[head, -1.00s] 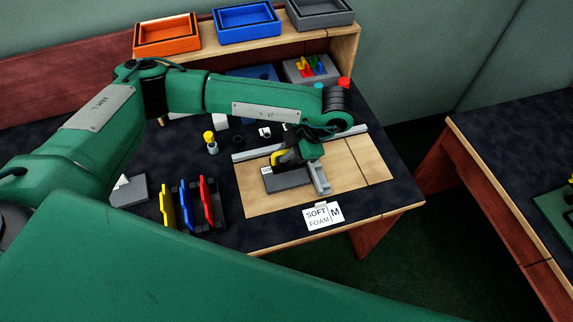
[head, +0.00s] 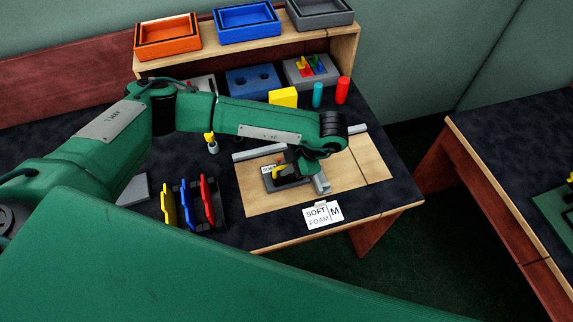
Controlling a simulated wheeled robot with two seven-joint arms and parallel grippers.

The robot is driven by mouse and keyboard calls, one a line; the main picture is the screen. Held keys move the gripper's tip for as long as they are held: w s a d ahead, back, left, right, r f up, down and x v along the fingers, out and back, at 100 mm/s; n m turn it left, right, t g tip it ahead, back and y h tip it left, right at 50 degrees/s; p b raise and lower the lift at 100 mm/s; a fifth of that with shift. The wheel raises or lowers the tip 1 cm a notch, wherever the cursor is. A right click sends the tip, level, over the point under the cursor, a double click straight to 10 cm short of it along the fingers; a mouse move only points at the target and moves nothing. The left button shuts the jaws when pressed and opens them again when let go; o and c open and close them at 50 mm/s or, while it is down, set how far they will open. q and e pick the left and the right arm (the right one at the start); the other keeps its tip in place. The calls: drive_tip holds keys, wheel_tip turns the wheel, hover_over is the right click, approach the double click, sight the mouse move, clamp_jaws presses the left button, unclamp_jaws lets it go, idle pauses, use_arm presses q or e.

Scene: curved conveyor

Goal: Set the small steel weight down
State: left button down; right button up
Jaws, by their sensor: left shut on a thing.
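My left gripper (head: 288,171) is low over a dark grey flat pad with a small white label (head: 268,170) on the wooden board. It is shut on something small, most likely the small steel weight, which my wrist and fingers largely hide. I cannot tell whether the held thing touches the pad. A light grey metal bracket (head: 322,185) stands just right of the gripper. My right gripper is not in view.
The wooden board (head: 360,160) is bare on its right. A red, blue and yellow plate rack (head: 188,205) stands left. A yellow block (head: 284,97), teal cylinder (head: 317,95) and red cylinder (head: 342,91) stand behind. A "SOFT FOAM" card (head: 323,215) is at the front edge.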

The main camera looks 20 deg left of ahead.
use_arm(q)
drive_tip(key=c, duration=1.5)
unclamp_jaws()
drive_tip(key=shift+r, duration=0.15)
drive_tip(key=b+v, duration=0.1)
drive_tip(key=v, duration=0.3)
drive_tip(key=shift+w+d, duration=0.1)
drive_tip(key=v, duration=0.7)
drive_tip(key=shift+d+r, duration=0.15)
drive_tip(key=shift+r, duration=0.2)
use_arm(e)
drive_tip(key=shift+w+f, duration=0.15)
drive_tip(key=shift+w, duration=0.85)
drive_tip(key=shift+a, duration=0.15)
